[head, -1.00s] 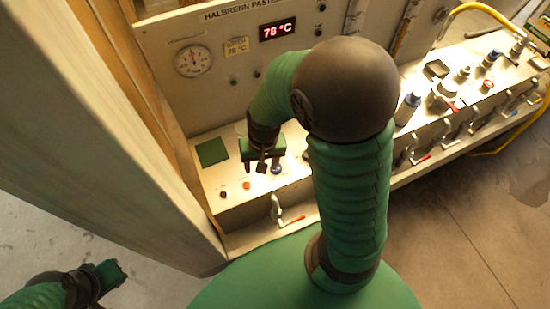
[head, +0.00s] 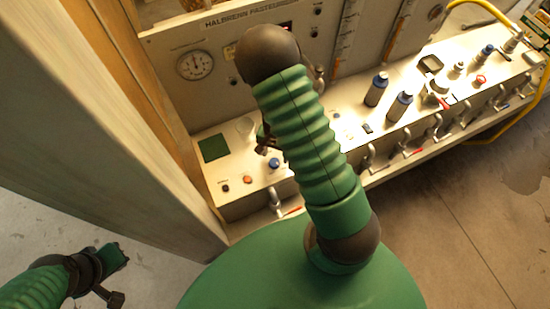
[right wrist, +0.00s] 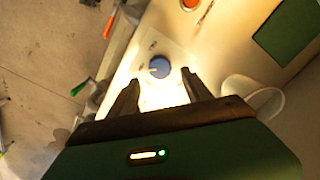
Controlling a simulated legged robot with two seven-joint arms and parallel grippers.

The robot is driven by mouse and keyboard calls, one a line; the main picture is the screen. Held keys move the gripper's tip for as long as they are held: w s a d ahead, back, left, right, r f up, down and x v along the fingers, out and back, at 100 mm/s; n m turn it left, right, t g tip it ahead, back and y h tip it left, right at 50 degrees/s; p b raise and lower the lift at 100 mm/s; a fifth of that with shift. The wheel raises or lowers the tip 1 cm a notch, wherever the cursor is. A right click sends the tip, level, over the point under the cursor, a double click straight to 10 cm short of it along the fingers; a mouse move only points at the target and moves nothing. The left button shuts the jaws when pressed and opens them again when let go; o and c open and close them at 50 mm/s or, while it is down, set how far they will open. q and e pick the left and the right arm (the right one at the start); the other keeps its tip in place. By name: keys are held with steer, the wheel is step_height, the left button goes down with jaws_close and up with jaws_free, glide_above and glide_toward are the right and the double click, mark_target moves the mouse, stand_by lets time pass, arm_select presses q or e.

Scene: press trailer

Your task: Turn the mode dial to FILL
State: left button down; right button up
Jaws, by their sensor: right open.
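The mode dial appears to be the round blue knob (right wrist: 159,67) with a pale pointer line, on the cream panel; its printed labels are too small to read. In the head view the blue knob (head: 274,163) sits near the panel's front edge. My right gripper (right wrist: 160,78) is open and empty, its two fingers spread either side of the knob in the wrist picture; contact cannot be told. In the head view my right gripper (head: 265,140) is partly hidden by my forearm, just behind the knob. My left gripper (head: 114,257) is at lower left, away from the panel.
A white cup (right wrist: 262,95) stands beside my right gripper. Near the knob are an orange-red button (head: 247,180), a green square (head: 213,148) and a red-tipped lever (head: 290,211). A wooden post (head: 110,130) rises at left.

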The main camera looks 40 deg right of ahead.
mark_target(274, 162)
step_height(274, 162, down, 3)
steer(key=shift+a+f, duration=0.15)
steer(key=shift+f, duration=0.1)
steer(key=shift+a, duration=0.45)
steer(key=c, duration=0.4)
steer(key=shift+s+d, duration=0.1)
steer(key=shift+d, duration=0.3)
steer(key=c, duration=0.8)
jaws_close()
arm_select(q)
steer(key=shift+s+a, duration=0.15)
steer(key=shift+a, duration=0.3)
arm_select(e)
steer(key=shift+a, duration=0.15)
